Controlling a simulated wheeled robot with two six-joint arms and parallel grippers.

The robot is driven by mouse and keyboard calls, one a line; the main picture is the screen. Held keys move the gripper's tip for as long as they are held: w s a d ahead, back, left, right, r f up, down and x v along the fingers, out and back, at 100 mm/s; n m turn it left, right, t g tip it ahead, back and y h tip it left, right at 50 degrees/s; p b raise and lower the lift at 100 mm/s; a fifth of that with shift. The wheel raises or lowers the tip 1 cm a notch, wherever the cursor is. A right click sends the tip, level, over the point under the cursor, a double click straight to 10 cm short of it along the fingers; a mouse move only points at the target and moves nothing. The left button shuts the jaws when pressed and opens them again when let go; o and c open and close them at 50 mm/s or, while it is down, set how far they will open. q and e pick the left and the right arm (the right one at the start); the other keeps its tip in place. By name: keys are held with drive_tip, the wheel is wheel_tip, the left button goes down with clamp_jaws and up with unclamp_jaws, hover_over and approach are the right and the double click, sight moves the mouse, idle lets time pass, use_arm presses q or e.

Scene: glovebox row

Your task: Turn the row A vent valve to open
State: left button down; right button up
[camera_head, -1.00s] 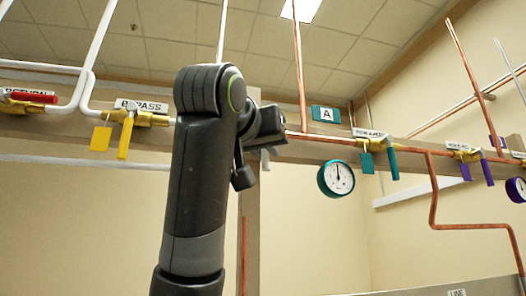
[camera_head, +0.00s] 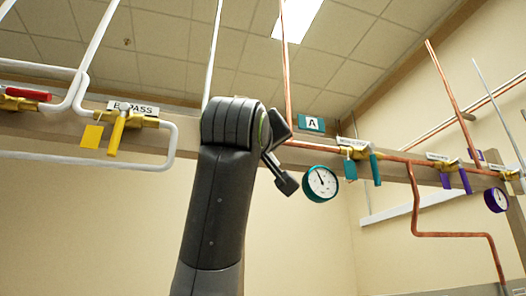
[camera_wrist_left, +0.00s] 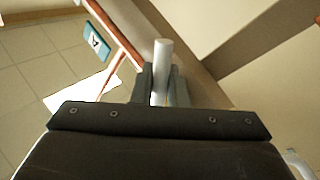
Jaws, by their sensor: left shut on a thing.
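My left gripper (camera_wrist_left: 162,90) is shut on a pale grey bar-like handle (camera_wrist_left: 163,55), whose rounded end sticks out beyond the fingers. Its valve body is hidden, and I cannot read a label on it. The teal sign A (camera_head: 311,124) is right of the wrist and also shows in the left wrist view (camera_wrist_left: 96,42). Below it is a round teal-rimmed gauge (camera_head: 320,183). My right gripper is not in view.
A valve with a teal handle (camera_head: 375,170) and a valve with a purple handle (camera_head: 465,181) are to the right. The bypass valve's yellow handle (camera_head: 117,133) and a red handle (camera_head: 28,94) are to the left. Copper pipes (camera_head: 430,235) run along the wall.

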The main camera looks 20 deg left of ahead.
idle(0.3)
use_arm(q)
drive_tip(key=c, duration=1.5)
unclamp_jaws()
